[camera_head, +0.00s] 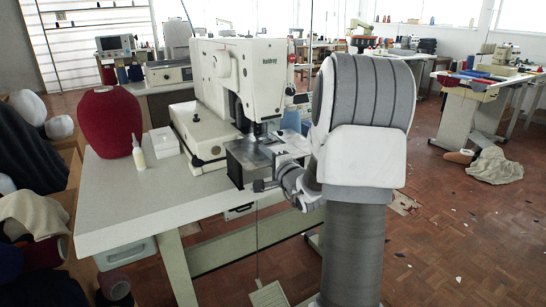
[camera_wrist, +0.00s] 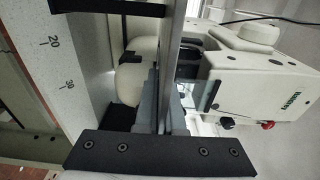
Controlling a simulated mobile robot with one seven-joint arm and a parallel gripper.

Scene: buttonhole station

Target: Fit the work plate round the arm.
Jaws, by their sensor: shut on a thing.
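The work plate (camera_head: 248,155) is a flat, shiny metal sheet, roughly level below the needle area of the cream buttonhole machine (camera_head: 245,78). In the wrist view the plate (camera_wrist: 173,45) is nearly edge-on, a narrow grey strip. My gripper (camera_wrist: 165,112) is shut on its near edge, one finger on each side. In the head view my gripper is at the plate's front right, partly hidden by my arm. The machine's rounded cream arm (camera_wrist: 137,78) shows on the table side of the plate. I cannot tell how far the plate surrounds it.
The pale table (camera_head: 125,205) carries a red thread cone (camera_head: 110,122), a small bottle (camera_head: 138,155) and a white box (camera_head: 165,142). A scale marked 20 and 30 (camera_wrist: 60,65) runs along a pale surface in the wrist view. The table's front left is clear.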

